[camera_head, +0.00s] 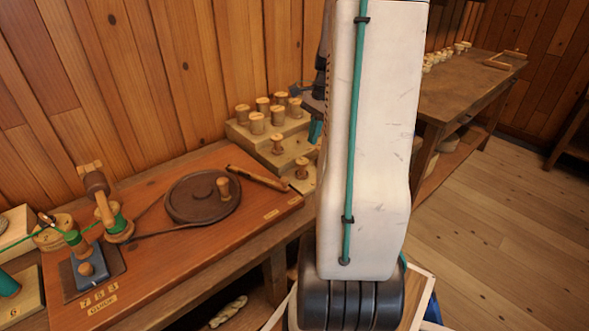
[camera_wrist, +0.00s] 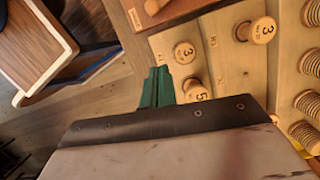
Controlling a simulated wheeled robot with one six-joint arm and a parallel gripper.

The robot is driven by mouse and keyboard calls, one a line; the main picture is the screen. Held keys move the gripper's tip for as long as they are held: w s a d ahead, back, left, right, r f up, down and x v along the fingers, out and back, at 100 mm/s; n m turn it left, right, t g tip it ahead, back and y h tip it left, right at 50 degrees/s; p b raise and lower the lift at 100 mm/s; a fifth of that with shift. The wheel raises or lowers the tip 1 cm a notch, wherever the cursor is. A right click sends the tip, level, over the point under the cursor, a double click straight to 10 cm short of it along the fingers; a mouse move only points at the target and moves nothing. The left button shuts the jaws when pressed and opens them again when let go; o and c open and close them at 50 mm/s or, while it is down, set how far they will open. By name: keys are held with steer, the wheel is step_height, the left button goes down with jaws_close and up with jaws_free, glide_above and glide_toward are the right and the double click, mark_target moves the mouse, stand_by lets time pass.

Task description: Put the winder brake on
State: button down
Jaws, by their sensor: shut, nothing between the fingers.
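The winder is a dark round wheel (camera_head: 190,207) with an upright wooden knob (camera_head: 223,188), set on a reddish-brown board (camera_head: 160,258). A wooden bar (camera_head: 257,178), which looks like the brake lever, lies at the wheel's right edge. I cannot tell whether it touches the wheel. My gripper shows in the wrist view as green fingers (camera_wrist: 157,88), shut and empty, beside the stepped spool rack. In the head view only a bit of green (camera_head: 316,132) shows past my arm, to the right of the winder board.
A stepped wooden rack (camera_head: 262,146) with several spools stands behind the board; it also fills the right of the wrist view (camera_wrist: 215,60). A blue guide block (camera_head: 88,268) and a wooden post (camera_head: 104,208) stand on the board's left. A second bench (camera_head: 455,90) is at back right.

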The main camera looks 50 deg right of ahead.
steer(key=shift+f, duration=0.1)
steer(key=x, duration=1)
steer(key=shift+a+f, duration=0.1)
steer(key=shift+a, duration=0.1)
steer(key=shift+w+a, duration=0.25)
steer(key=shift+a, duration=0.35)
steer(key=shift+w+a, duration=0.25)
steer(key=shift+a, duration=0.35)
steer(key=shift+w+a, duration=0.2)
steer(key=shift+a, duration=0.3)
